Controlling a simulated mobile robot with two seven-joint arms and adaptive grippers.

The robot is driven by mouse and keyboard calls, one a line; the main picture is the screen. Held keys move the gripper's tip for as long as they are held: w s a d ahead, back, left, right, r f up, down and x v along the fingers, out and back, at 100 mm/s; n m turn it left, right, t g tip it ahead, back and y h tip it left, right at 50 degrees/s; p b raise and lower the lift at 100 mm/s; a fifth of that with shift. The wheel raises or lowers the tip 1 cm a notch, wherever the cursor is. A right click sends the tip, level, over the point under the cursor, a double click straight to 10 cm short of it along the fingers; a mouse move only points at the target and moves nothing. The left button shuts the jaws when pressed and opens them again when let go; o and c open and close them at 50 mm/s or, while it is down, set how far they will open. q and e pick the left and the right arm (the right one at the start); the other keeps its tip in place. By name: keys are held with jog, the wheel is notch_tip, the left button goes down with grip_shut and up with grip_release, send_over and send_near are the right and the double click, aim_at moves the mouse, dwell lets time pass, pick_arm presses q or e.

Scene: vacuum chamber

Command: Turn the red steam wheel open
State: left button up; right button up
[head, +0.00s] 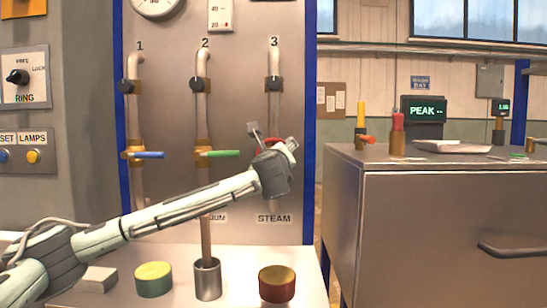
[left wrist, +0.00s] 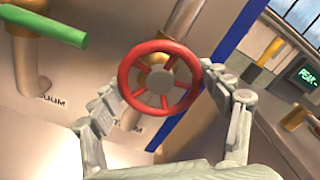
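The red steam wheel (left wrist: 160,80) faces me in the left wrist view, with several spokes and a grey hub, on a brass stem. In the head view only a bit of its red rim (head: 267,145) shows behind my gripper, above the STEAM label (head: 274,218). My left gripper (head: 273,135) is at the wheel with its fingers spread wide. In the left wrist view one finger is on each side of the rim. I cannot tell whether they touch it. My right gripper is not in view.
A blue lever (head: 148,155) and a green lever (head: 218,154) stick out from the pipes left of the wheel. A metal cabinet (head: 430,220) stands right.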

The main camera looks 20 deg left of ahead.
pick_arm(q)
jog(key=c, duration=0.5)
